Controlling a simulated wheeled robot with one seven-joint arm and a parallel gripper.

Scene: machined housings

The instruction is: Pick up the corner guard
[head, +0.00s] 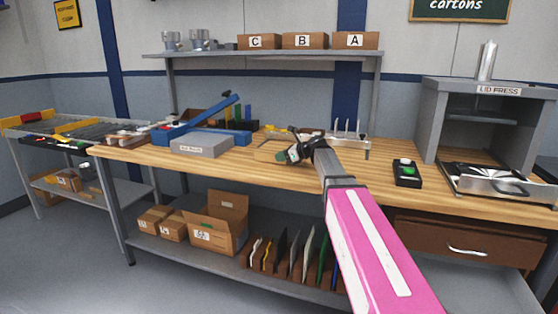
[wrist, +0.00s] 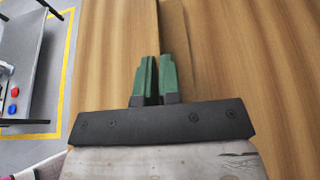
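The corner guard (wrist: 174,28) is a long tan-brown angled strip in the wrist view. It runs from the top edge down to my fingertips over the wood worktop. It also shows as a tan piece beside my gripper in the head view (head: 268,156). My gripper (wrist: 158,75) has two green fingers, close together, with the strip's thin edge running into the narrow gap between them. The gripper appears shut on that edge. In the head view my gripper (head: 286,156) is low over the middle of the bench. Whether the guard touches the wood cannot be told.
A grey box (head: 202,146) and a blue tool stand left of my gripper. A rack with upright pins (head: 348,141) is close on the right. Farther right are a black button box (head: 407,173) and the lid press (head: 490,120). Front bench wood is clear.

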